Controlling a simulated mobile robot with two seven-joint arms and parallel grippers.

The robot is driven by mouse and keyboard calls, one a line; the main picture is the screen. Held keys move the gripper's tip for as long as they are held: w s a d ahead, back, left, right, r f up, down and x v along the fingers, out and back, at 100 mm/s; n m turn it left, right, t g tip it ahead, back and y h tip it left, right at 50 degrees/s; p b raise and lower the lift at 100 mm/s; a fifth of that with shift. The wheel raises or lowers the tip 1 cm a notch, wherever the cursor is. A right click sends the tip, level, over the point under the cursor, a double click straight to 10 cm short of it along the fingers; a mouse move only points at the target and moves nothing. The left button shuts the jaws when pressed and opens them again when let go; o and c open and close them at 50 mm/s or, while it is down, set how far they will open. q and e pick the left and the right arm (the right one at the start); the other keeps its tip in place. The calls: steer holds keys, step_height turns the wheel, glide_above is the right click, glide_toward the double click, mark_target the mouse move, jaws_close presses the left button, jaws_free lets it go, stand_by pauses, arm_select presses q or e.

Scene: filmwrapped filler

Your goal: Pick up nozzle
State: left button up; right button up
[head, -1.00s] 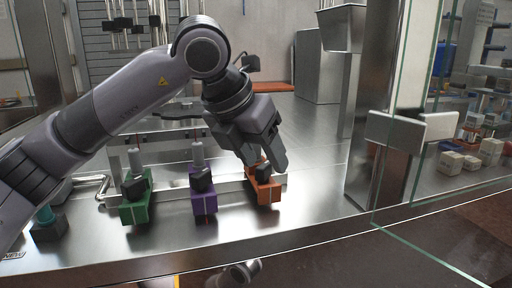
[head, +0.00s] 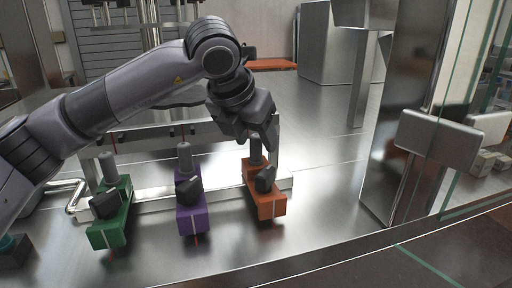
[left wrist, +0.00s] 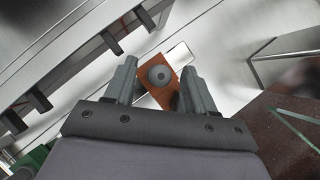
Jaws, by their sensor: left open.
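Three blocks with a grey nozzle on each stand in a row on the steel surface. The orange block (head: 267,204) is at the right, with its grey nozzle (head: 256,150) upright at its far end. The purple block (head: 191,215) with its nozzle (head: 184,158) is in the middle, and the green block (head: 110,222) with its nozzle (head: 108,168) is at the left. My left gripper (head: 268,140) is open and empty, right by the orange block's nozzle. In the left wrist view that nozzle (left wrist: 159,76) lies between and beyond the spread fingers (left wrist: 155,85). The right gripper is out of view.
A metal rail (head: 155,201) runs behind the blocks. A steel post with a light grey plate (head: 439,139) and glass panels stand at the right. Open steel surface (head: 325,180) lies right of the orange block.

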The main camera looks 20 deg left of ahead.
arm_select(q)
steer(key=shift+w+f, duration=0.35)
steer(key=shift+f, duration=0.2)
jaws_close()
step_height(320, 180, up, 20)
steer(key=p, duration=0.1)
stand_by(0.4)
steer(key=shift+r+p, duration=1.55)
steer(key=shift+p, duration=0.25)
